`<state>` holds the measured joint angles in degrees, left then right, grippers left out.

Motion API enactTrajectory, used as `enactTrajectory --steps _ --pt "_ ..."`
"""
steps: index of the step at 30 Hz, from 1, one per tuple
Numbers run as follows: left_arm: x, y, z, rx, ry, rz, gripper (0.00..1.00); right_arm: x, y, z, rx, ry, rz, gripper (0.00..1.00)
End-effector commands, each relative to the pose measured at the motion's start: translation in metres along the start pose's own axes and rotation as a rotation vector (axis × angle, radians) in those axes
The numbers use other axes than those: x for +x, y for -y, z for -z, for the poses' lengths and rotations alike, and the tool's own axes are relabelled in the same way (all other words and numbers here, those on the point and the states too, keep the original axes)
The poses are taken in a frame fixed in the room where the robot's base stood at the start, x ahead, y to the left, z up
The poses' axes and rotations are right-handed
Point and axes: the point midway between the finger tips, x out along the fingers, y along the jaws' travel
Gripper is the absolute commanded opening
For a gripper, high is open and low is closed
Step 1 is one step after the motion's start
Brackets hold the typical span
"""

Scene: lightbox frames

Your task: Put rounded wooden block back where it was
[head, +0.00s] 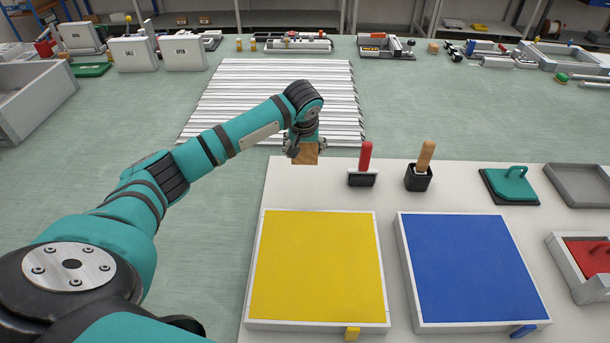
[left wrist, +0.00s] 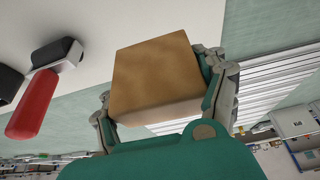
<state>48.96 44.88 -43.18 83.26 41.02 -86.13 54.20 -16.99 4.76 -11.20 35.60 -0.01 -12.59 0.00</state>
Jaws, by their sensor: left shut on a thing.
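The rounded wooden block (head: 306,155) is brown and squarish with softened edges. My left gripper (head: 305,146) is shut on it and holds it at the far left corner of the white table (head: 285,185). In the left wrist view the block (left wrist: 155,75) sits between the two fingers of the gripper (left wrist: 165,95). Whether the block touches the table is not clear. My right gripper is in neither view.
A red-handled tool (head: 366,160) stands just right of the block, then a wooden-handled tool in a black holder (head: 418,180). Yellow (head: 318,265) and blue (head: 470,265) framed panels lie nearer. A teal-handled pad (head: 510,186) lies right. Ribbed metal slats (head: 240,100) lie behind.

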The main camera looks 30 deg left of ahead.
Motion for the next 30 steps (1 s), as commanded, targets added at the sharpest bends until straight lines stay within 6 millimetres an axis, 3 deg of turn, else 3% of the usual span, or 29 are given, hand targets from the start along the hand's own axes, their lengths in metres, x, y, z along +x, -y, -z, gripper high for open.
enactTrajectory --steps 3,16,29,30 --pt "0.019 0.0 -0.009 0.001 0.002 0.002 0.45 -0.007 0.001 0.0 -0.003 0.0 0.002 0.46" --pt "0.066 0.0 -0.03 0.0 0.001 0.0 0.45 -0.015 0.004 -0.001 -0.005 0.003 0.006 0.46" --pt "0.073 0.0 -0.033 0.001 -0.001 -0.002 0.45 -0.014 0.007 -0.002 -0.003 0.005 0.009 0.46" --pt "0.072 0.0 -0.033 0.002 -0.001 -0.001 0.75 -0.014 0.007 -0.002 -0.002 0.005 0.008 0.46"
